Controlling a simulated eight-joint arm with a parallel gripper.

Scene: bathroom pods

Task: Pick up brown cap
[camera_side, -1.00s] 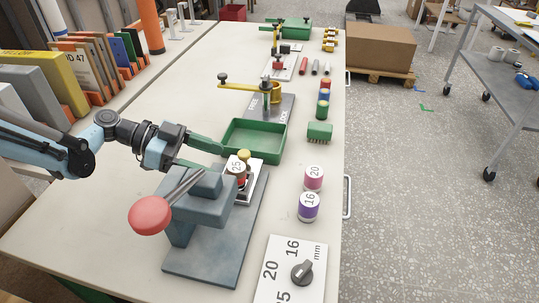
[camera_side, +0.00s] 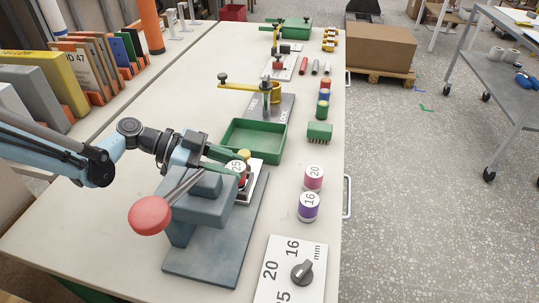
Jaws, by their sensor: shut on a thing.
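The brown cap (camera_side: 236,166), with a white top marked 25, sits at the small metal fixture beside the grey lever press (camera_side: 205,200). My gripper (camera_side: 236,164) reaches in from the left with its green fingers at the cap, and it is shut on it. The cap's brown side is mostly hidden by the fingers. I cannot tell whether the cap still rests on the fixture.
The press lever's red ball (camera_side: 149,215) sticks out at front left. A yellow knob (camera_side: 244,154) stands close behind the cap. A green tray (camera_side: 254,140) lies beyond. Pink (camera_side: 314,178) and purple (camera_side: 309,206) caps stand at right, with bare table around them.

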